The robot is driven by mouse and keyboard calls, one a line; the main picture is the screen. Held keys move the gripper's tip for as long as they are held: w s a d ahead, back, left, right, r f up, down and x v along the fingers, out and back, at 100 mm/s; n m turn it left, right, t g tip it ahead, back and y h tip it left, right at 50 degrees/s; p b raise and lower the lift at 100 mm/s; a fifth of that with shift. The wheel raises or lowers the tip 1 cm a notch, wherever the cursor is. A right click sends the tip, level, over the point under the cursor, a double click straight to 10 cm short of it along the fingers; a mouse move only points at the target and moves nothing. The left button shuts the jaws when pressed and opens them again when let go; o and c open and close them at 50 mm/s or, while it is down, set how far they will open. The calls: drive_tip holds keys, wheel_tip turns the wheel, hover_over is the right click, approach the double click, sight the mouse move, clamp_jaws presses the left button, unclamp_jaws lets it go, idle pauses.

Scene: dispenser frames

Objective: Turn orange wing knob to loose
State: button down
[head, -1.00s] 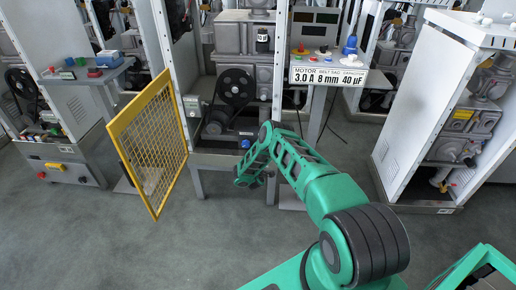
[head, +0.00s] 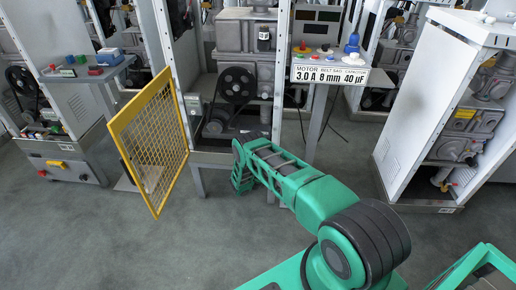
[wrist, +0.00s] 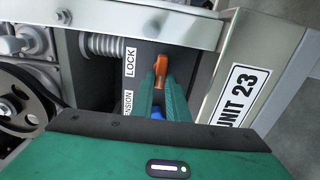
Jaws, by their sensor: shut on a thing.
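The orange wing knob (wrist: 160,68) shows in the wrist view, upright in the picture, beside a white LOCK label (wrist: 130,62). My gripper (wrist: 161,84) has its two green fingers closed on the knob from below in the picture, hiding its lower part. A second label (wrist: 127,103), partly hidden and ending in "NSION", lies lower on the same dark panel. A blue piece (wrist: 157,113) shows between the fingers nearer my palm; I cannot tell what it is. In the head view my own arm hides the knob and the fingers.
A yellow mesh guard (head: 150,145) stands swung open at the left of the machine. A black pulley (head: 236,85) is above my arm in the picture. A white cabinet (head: 425,100) stands right; grey floor is clear in front.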

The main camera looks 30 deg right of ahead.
drive_tip(key=shift+w+d+r, duration=0.2)
drive_tip(key=shift+d+r, duration=0.15)
drive_tip(key=shift+r, duration=0.05)
drive_tip(key=c, duration=1.8)
unclamp_jaws()
drive_tip(key=shift+a+f, duration=0.1)
drive_tip(key=shift+f, duration=0.1)
drive_tip(key=v, duration=1.1)
drive_tip(key=shift+a+f, duration=0.25)
